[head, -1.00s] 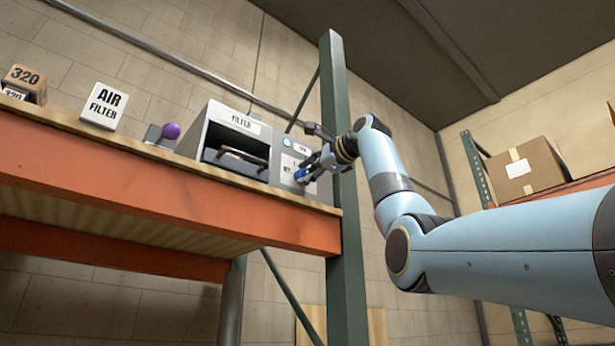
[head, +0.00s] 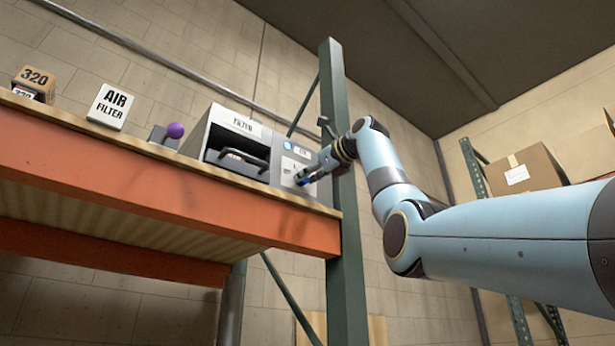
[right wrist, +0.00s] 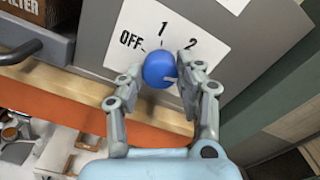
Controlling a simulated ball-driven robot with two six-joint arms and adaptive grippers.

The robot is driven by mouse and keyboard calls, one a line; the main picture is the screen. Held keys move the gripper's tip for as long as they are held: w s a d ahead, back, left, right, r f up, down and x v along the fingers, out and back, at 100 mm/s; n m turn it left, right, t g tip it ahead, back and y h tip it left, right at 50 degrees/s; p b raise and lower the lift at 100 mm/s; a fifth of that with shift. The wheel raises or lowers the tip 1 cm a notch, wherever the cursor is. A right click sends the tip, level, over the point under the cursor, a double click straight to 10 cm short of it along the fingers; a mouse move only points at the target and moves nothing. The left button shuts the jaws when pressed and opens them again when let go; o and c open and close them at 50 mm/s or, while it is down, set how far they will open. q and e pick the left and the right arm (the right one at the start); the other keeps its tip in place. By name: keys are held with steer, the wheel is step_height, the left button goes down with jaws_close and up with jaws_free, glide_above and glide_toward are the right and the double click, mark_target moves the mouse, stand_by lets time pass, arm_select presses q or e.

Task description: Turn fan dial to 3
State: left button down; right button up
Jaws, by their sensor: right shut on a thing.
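The fan dial is a round blue knob (right wrist: 158,69) on a white label plate (right wrist: 135,28) marked OFF, 1 and 2. No 3 shows; the right finger covers part of the plate. A small pale mark shows on the knob's lower right, but I cannot tell the setting for sure. My right gripper (right wrist: 160,72) is shut on the knob, with one finger on each side. In the head view the right gripper (head: 313,174) is at the front of the grey control panel (head: 276,172), and a bit of the blue knob (head: 307,181) shows. My left gripper is not in view.
The filter housing (head: 208,130), with a dark handle, adjoins the panel on the left. A purple ball knob (head: 175,130) and an AIR FILTER sign (head: 108,106) stand farther left on the orange shelf (head: 120,175). A green rack post (head: 342,220) stands close to my right arm.

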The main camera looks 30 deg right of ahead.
steer(key=shift+f, duration=0.1)
stand_by(0.4)
steer(key=o, duration=1.2)
steer(key=shift+c, duration=0.2)
steer(key=s+d, duration=0.1)
steer(key=s, duration=1.1)
steer(key=shift+w, duration=0.1)
